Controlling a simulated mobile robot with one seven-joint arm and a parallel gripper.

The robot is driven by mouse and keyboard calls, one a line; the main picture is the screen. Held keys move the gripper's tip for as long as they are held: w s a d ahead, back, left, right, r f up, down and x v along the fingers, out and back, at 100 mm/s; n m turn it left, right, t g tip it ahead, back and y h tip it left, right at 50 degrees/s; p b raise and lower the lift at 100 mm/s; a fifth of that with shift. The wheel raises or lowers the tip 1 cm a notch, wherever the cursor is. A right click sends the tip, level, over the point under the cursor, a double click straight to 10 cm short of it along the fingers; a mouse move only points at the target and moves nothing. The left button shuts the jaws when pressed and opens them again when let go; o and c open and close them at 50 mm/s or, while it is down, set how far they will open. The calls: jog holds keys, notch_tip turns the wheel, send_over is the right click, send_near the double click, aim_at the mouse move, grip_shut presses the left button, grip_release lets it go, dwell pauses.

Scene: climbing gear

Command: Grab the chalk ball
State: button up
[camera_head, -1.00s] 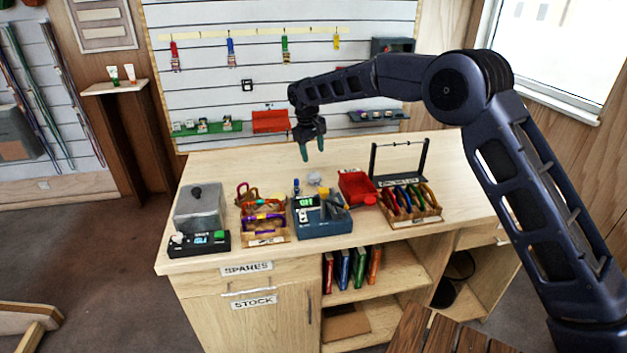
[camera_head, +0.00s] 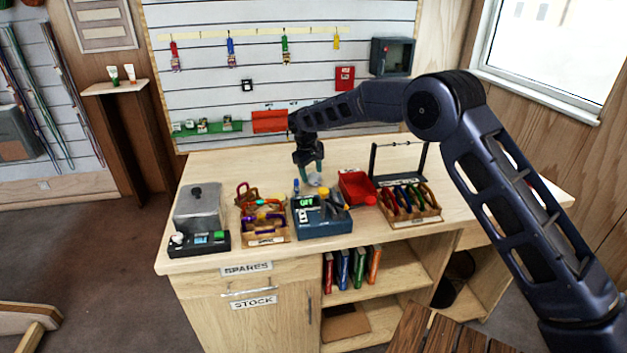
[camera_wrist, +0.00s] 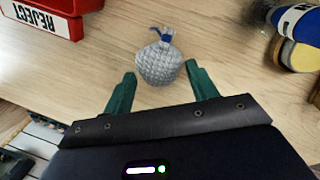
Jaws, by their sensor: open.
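The chalk ball (camera_wrist: 158,64) is a grey-white woven ball with a blue tie at its top, on the wooden counter. In the head view the chalk ball (camera_head: 314,180) is a small pale shape, partly hidden by my fingers. My gripper (camera_wrist: 158,88) is open, with its green fingertips pointing at the ball. The ball lies just past and between the two tips in the wrist view; I cannot tell whether either finger touches it. In the head view my gripper (camera_head: 311,176) is low over the counter at the ball.
A red bin (camera_head: 357,187) labelled REJECT in the wrist view (camera_wrist: 42,18) stands right of the ball. A blue device (camera_head: 322,222) is in front, with a small blue bottle (camera_head: 296,187) to the left. The counter (camera_head: 240,165) behind left is bare.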

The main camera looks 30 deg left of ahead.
jog(key=shift+w+f, duration=0.2)
jog(key=shift+f, duration=0.7)
jog(key=shift+d, duration=0.1)
jog(key=c, duration=0.6)
jog(key=shift+r, duration=0.15)
